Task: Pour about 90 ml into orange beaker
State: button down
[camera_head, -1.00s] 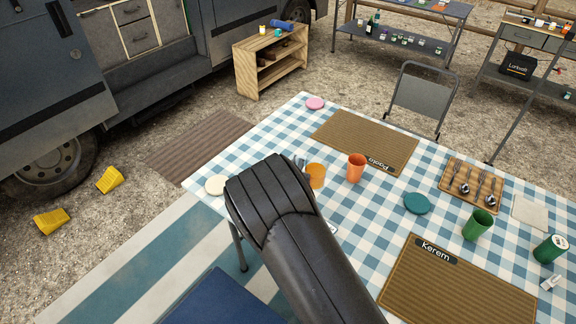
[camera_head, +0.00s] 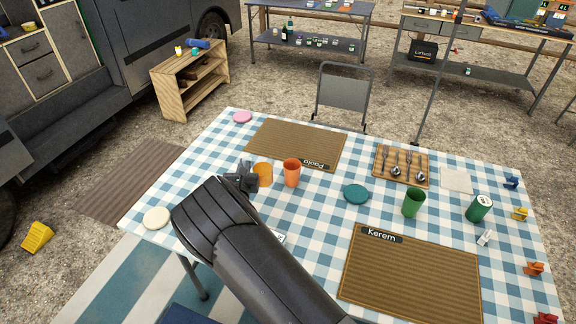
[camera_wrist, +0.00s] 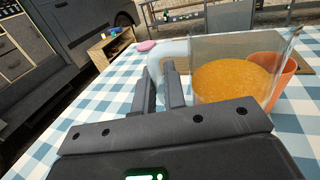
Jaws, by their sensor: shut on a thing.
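The orange beaker (camera_head: 292,173) stands upright on the checked table. My gripper (camera_head: 242,179) is just left of a clear jug with orange liquid (camera_head: 263,174), which is left of the beaker. In the wrist view the fingers (camera_wrist: 160,88) are shut on the jug's pale handle. The jug (camera_wrist: 235,80) looks about upright there, with liquid inside and no stream seen. The beaker (camera_wrist: 287,78) shows partly behind the jug's right side. The jug's base is hidden, so I cannot tell whether it touches the table. The inside of the beaker is not clearly visible.
A green cup (camera_head: 413,202), a teal disc (camera_head: 356,194) and a green can (camera_head: 479,208) are to the right. Woven placemats (camera_head: 410,275) lie in front and behind. A cutlery tray (camera_head: 402,176) is at back right. A cream disc (camera_head: 156,218) is at the left edge.

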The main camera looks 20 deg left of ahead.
jog(key=shift+y, duration=0.3)
jog(key=w+a+f, duration=0.4)
jog(key=w, duration=0.1)
jog(key=w+a+f, duration=0.2)
jog(key=shift+w+a+f, duration=0.2)
jog(key=shift+w+a, duration=0.1)
jog(key=shift+w, duration=0.05)
jog(key=w+d+r+m+t, duration=0.1)
jog(key=d+r+m, duration=0.6)
jog(key=m, duration=0.3)
jog(key=shift+r+t+h, duration=0.3)
jog(key=shift+r+h, duration=0.1)
jog(key=shift+r, duration=0.35)
jog(key=shift+d+r+m, duration=0.25)
jog(key=shift+r+m, duration=0.15)
jog(key=shift+m, duration=0.2)
